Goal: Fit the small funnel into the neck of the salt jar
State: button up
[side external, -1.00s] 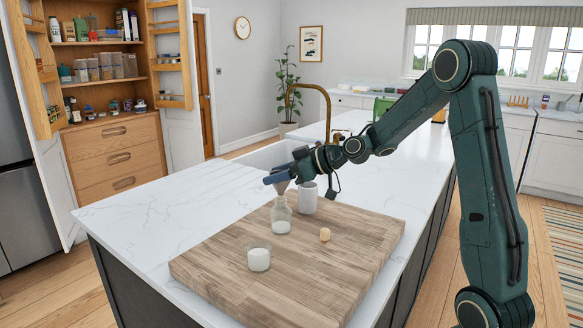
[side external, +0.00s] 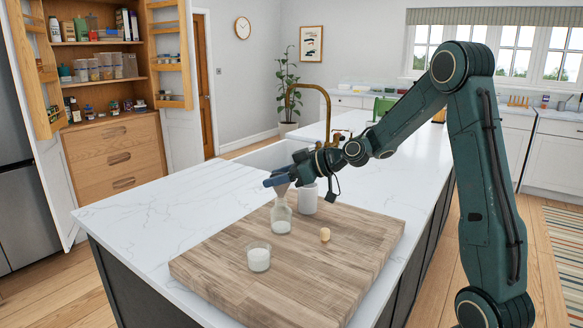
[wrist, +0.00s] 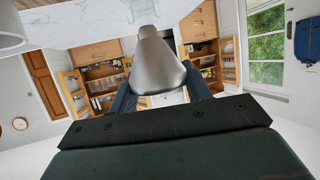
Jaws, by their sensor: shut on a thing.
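The salt jar (side external: 281,222) is a clear glass bottle with white salt in its bottom. It stands upright on the wooden board (side external: 215,268). My gripper (side external: 277,180) is shut on the small grey metal funnel (side external: 282,190), directly above the jar. In the side view the funnel's lower end meets the top of the jar's neck; I cannot tell how far it is inside. In the wrist view the funnel (wrist: 156,68) sits between my fingers, its narrow end pointing to the glass jar (wrist: 140,12) at the top edge.
A white mug (side external: 307,199) stands close behind the jar, to its right. A glass of white contents (side external: 259,258) stands at the board's front, and a small cork-like stopper (side external: 325,234) lies at right. The board between them is clear.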

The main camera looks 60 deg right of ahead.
jog(key=shift+f, duration=0.75)
jog(key=o, duration=1)
jog(key=shift+o, duration=0.2)
jog(key=shift+s, duration=0.1)
jog(key=v, duration=1.3)
jog(key=shift+s, duration=0.25)
jog(key=shift+d+r, duration=0.1)
jog(key=shift+d, duration=0.05)
